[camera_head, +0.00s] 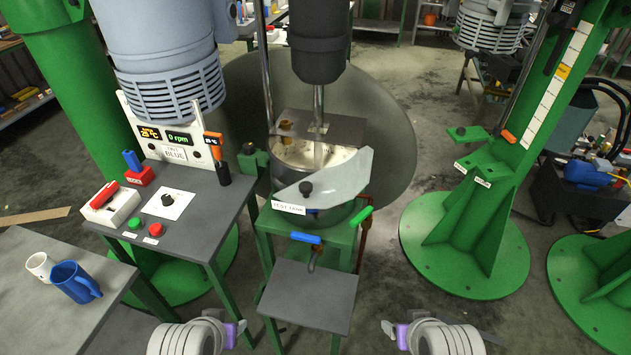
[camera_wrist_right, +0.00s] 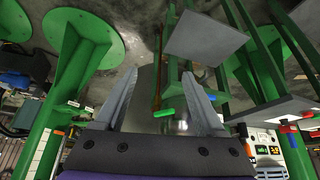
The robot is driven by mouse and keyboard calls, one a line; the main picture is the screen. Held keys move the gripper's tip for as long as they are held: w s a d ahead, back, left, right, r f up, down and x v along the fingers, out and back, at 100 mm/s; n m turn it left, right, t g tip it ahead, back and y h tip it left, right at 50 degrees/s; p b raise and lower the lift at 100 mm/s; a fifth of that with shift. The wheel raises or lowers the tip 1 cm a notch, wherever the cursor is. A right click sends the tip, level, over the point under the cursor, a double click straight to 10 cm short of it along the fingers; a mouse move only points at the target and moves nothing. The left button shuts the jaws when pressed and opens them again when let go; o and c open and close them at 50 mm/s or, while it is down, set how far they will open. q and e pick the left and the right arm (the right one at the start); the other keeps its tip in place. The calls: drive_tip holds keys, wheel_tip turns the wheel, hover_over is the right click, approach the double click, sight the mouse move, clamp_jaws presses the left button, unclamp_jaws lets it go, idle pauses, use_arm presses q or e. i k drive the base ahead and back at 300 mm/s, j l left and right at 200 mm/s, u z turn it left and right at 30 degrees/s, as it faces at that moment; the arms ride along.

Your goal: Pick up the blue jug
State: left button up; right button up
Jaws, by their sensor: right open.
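The blue jug (camera_head: 76,283) stands upright on the grey table at the lower left in the head view, with its handle toward the right. My left gripper (camera_head: 238,332) is at the bottom of the head view, to the right of the jug and well apart from it. Its fingers are too small there to show whether they are open. My right gripper (camera_head: 388,329) is at the bottom right of centre, far from the jug. In the right wrist view its fingers (camera_wrist_right: 160,95) are spread apart with nothing held between them. The jug is not visible in that view.
A white mug (camera_head: 40,266) stands close beside the jug on the grey table (camera_head: 30,315). A control bench (camera_head: 205,205) with buttons and a display is behind it. The test tank (camera_head: 325,175) and a low grey platform (camera_head: 310,295) are at centre. Green columns (camera_head: 470,235) stand at right.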

sight(68, 276)
drive_tip(key=u, duration=2)
drive_tip(key=i+u, duration=0.15)
drive_tip(key=i, duration=0.25)
drive_tip(key=i+l+u, duration=0.15)
drive_tip(key=i, duration=0.25)
drive_tip(key=i+l+u, duration=0.15)
drive_tip(key=i, duration=0.25)
